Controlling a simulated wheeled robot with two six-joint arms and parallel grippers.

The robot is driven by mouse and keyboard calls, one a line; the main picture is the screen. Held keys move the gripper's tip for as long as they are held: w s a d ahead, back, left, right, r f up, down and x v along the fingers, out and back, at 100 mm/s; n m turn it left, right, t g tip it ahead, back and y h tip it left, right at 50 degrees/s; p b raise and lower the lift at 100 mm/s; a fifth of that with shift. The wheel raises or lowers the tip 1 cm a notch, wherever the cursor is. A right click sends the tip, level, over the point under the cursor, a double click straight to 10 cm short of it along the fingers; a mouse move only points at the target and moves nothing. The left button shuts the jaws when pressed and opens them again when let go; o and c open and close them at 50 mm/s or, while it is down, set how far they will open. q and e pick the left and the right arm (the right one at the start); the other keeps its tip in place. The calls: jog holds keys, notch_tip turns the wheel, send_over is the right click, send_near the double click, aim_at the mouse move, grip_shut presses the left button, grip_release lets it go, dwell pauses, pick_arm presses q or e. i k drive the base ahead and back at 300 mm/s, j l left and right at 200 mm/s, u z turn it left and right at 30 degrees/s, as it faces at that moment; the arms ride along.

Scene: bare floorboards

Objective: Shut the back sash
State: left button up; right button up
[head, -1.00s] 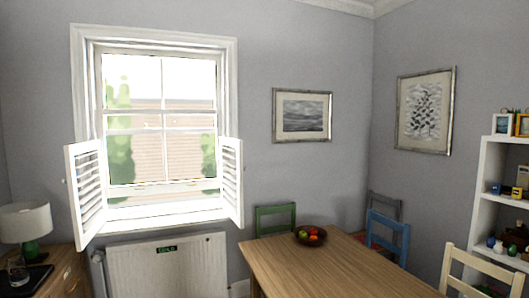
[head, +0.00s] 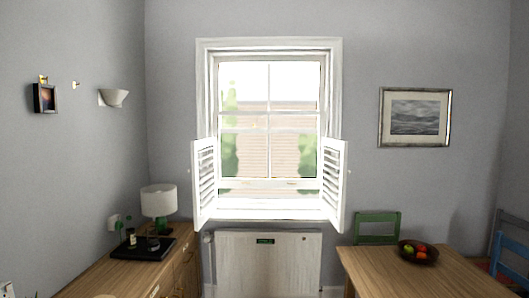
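The white sash window (head: 268,115) is in the wall straight ahead, in the middle of the head view. Its lower sash has a white bottom rail (head: 268,184). A narrow strip with green and brick colour shows between this rail and the white sill (head: 265,213), so the sash appears slightly raised. Louvred half-height shutters stand swung open at both sides, the left shutter (head: 204,185) and the right shutter (head: 334,185).
A pale radiator cover (head: 262,265) stands under the window. A wooden sideboard (head: 95,280) with a lamp (head: 158,202) and a black tray (head: 144,248) is at left. A dining table (head: 395,278) with a fruit bowl (head: 418,254) and a green chair (head: 377,226) is at right.

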aim_at(229, 183)
jog(key=i+u, duration=0.15)
jog(key=i, duration=2.45)
jog(key=i+j+z, duration=0.1)
jog(key=i, duration=1.15)
jog(key=i+j, duration=0.1)
jog(key=i, duration=1.15)
